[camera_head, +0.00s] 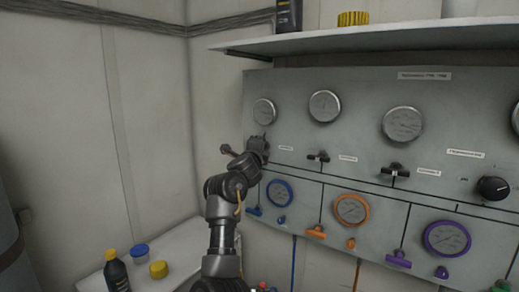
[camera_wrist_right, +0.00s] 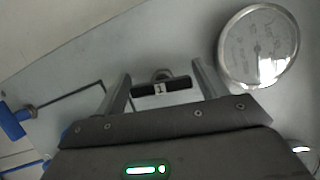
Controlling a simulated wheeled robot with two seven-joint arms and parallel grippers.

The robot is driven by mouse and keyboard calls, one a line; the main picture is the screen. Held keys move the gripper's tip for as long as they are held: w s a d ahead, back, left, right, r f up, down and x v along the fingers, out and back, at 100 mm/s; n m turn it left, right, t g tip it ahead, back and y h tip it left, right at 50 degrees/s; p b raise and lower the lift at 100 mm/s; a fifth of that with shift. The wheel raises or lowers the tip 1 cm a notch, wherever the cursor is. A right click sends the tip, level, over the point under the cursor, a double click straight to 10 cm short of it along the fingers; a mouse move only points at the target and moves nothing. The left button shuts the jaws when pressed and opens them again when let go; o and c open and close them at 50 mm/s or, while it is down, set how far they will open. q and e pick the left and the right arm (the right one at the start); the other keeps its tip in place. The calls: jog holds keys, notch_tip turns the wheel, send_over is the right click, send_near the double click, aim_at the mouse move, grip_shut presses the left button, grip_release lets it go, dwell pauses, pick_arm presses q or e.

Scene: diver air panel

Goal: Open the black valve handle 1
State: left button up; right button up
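The black valve handle 1 (camera_wrist_right: 177,85) is a short dark bar with a white "1" label in the right wrist view. It lies between the two fingers of my right gripper (camera_wrist_right: 160,74), which are apart, with a gap visible on each side of the bar. In the head view my right gripper (camera_head: 257,148) is up against the left end of the grey panel (camera_head: 290,97), below the first gauge, and hides handle 1. My left gripper is not in view.
Two more black handles (camera_head: 318,157) (camera_head: 394,170) sit to the right on the panel, below round gauges (camera_head: 324,106). Blue (camera_head: 279,193), orange (camera_head: 352,210) and purple (camera_head: 447,238) gauges are lower down. A shelf (camera_head: 380,38) overhangs the panel.

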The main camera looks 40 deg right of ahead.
jog(key=shift+o, duration=0.9)
jog(key=shift+s+a, duration=0.1)
jog(key=shift+a, duration=0.05)
jog(key=b+v, duration=0.3)
jog(key=v, duration=0.7)
jog(key=shift+a+b, duration=0.2)
jog(key=shift+b, duration=0.1)
jog(key=shift+s+f, duration=0.1)
